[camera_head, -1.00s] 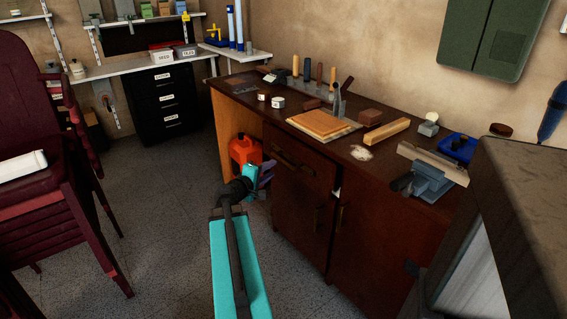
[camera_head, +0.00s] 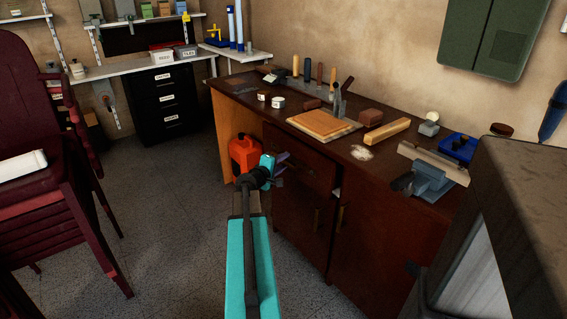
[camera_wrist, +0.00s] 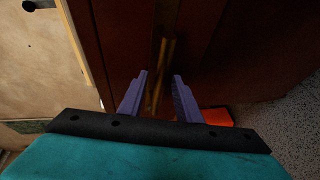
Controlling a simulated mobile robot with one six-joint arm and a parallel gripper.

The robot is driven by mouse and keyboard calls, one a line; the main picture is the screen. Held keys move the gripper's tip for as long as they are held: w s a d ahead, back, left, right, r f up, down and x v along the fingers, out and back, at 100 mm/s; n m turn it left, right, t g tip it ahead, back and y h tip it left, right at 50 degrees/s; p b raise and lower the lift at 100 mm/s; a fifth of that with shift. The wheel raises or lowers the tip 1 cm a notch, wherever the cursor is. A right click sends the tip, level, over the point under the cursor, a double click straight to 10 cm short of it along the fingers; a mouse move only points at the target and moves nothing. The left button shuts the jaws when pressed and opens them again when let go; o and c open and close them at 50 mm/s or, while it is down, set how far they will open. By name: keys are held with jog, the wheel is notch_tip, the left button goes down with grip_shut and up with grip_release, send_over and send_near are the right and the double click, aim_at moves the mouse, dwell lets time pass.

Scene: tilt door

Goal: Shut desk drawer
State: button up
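The dark brown wooden desk (camera_head: 385,235) stands at the centre right. Its drawer (camera_head: 318,165) is at the upper left of its front; how far it stands out is hard to tell. My gripper (camera_head: 283,165) is in front of the drawer and covers part of it and its handle. In the wrist view, the two purple fingers of my gripper (camera_wrist: 160,76) are apart and empty. A brass-coloured handle (camera_wrist: 165,55) on the dark red-brown front shows between and beyond the fingertips. Whether they touch it cannot be told.
Tools, wood blocks and a blue vise (camera_head: 432,182) lie on the desktop. An orange canister (camera_head: 243,155) stands at the desk's left end. Stacked dark red chairs (camera_head: 50,200) are at left. A grey cabinet (camera_head: 520,200) is at near right. The floor between is clear.

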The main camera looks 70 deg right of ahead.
jog(key=shift+d, duration=0.35)
grip_shut()
